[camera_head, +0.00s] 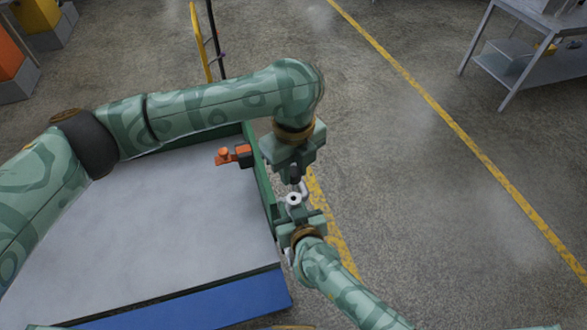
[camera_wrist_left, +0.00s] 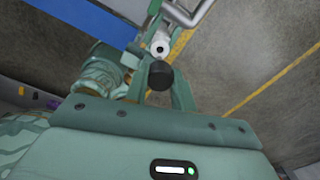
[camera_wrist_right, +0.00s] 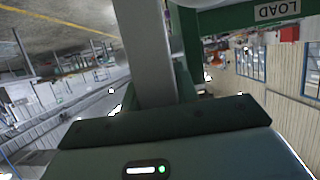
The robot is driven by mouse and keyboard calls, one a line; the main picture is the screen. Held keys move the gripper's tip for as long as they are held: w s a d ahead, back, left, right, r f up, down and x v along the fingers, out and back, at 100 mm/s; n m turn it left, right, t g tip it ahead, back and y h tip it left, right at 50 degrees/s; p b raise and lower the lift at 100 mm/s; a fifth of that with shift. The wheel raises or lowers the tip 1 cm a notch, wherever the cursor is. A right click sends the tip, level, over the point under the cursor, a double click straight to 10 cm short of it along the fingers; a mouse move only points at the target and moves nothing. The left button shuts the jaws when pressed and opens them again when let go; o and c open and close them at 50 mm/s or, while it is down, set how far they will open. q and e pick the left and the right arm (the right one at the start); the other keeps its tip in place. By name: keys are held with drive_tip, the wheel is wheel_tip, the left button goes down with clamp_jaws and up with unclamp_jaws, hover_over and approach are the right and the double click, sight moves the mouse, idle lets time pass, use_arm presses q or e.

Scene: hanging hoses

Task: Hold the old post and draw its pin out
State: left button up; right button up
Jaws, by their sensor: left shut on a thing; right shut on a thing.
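The old post is a pale grey tube; its round top end with a dark hole (camera_head: 294,199) shows in the head view and in the left wrist view (camera_wrist_left: 160,47). My right gripper (camera_head: 299,220) is shut on the post, whose grey shaft (camera_wrist_right: 147,50) stands between its fingers in the right wrist view. My left gripper (camera_head: 295,176) points down just beyond the post top and is shut on a black knob (camera_wrist_left: 160,76), which I take as the pin's head. The knob looks apart from the post top; whether any pin shaft is in the post is hidden.
A pale tabletop (camera_head: 150,230) with a green side rim and blue front edge (camera_head: 200,305) lies left of the grippers. An orange and dark fitting (camera_head: 235,155) sits at its rim. A green beam marked LOAD (camera_wrist_right: 260,14) is close in the right wrist view.

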sight(294, 170)
use_arm(q)
drive_tip(key=shift+r, duration=0.15)
drive_tip(key=shift+r, duration=1.35)
use_arm(e)
drive_tip(key=o, duration=1.2)
use_arm(q)
drive_tip(key=shift+d, duration=0.15)
use_arm(e)
drive_tip(key=shift+d, duration=0.1)
drive_tip(key=shift+s, duration=0.15)
use_arm(q)
drive_tip(key=shift+w, duration=0.15)
drive_tip(key=shift+s, duration=0.2)
drive_tip(key=shift+w, duration=0.1)
use_arm(e)
drive_tip(key=v, duration=1.2)
